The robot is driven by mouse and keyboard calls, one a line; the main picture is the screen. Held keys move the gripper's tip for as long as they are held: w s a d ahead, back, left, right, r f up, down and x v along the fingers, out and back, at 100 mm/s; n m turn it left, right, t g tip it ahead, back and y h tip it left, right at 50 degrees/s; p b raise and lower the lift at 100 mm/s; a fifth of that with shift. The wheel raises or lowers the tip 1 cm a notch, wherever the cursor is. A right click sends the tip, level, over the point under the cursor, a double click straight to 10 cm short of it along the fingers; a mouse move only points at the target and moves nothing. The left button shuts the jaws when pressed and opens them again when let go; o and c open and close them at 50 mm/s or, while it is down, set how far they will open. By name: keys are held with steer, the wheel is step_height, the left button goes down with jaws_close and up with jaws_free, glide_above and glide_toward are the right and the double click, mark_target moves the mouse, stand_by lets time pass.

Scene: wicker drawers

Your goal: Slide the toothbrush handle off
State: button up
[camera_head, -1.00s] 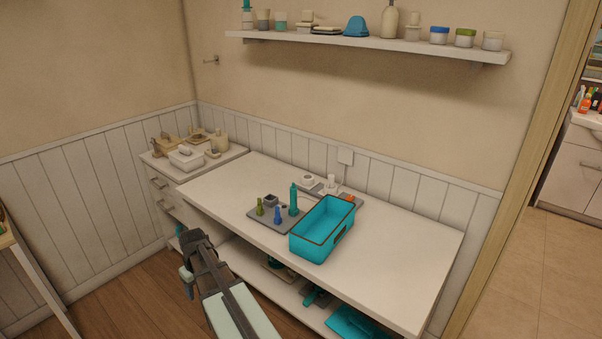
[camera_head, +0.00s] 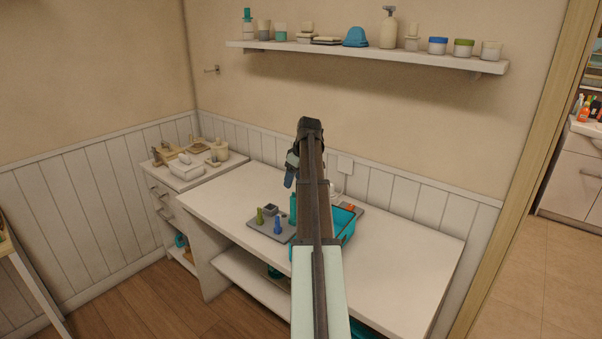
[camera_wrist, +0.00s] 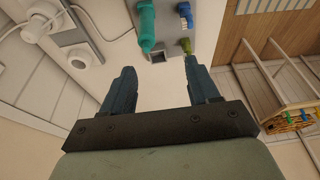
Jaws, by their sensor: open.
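My gripper (camera_head: 290,172) is raised above the counter, pointing down, partly hidden by my arm. In the wrist view my gripper (camera_wrist: 159,68) is open, with nothing between its two dark fingers. A grey tray (camera_head: 258,229) on the counter holds a teal upright piece (camera_head: 293,208), a blue one (camera_head: 277,224), an olive one (camera_head: 260,216) and a small dark square cup (camera_head: 270,209). The wrist view shows a white round-ended piece (camera_wrist: 38,28) and a square base with a hole (camera_wrist: 78,58). I cannot tell which piece is the toothbrush handle.
A teal basket (camera_head: 345,228) stands right of the tray, mostly behind my arm. A side cabinet (camera_head: 183,180) on the left carries several beige items. A wall shelf (camera_head: 360,51) holds toiletries. The counter's right part is bare.

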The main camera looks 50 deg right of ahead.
mark_target(293, 196)
steer(key=x, duration=0.4)
steer(key=d+x, duration=0.1)
steer(key=x, duration=0.2)
steer(key=d+x, duration=0.1)
steer(key=x, duration=0.3)
steer(key=shift+s+f, duration=0.25)
steer(key=shift+f, duration=0.25)
jaws_close()
stand_by(0.4)
steer(key=shift+r, duration=0.2)
steer(key=shift+r, duration=2.2)
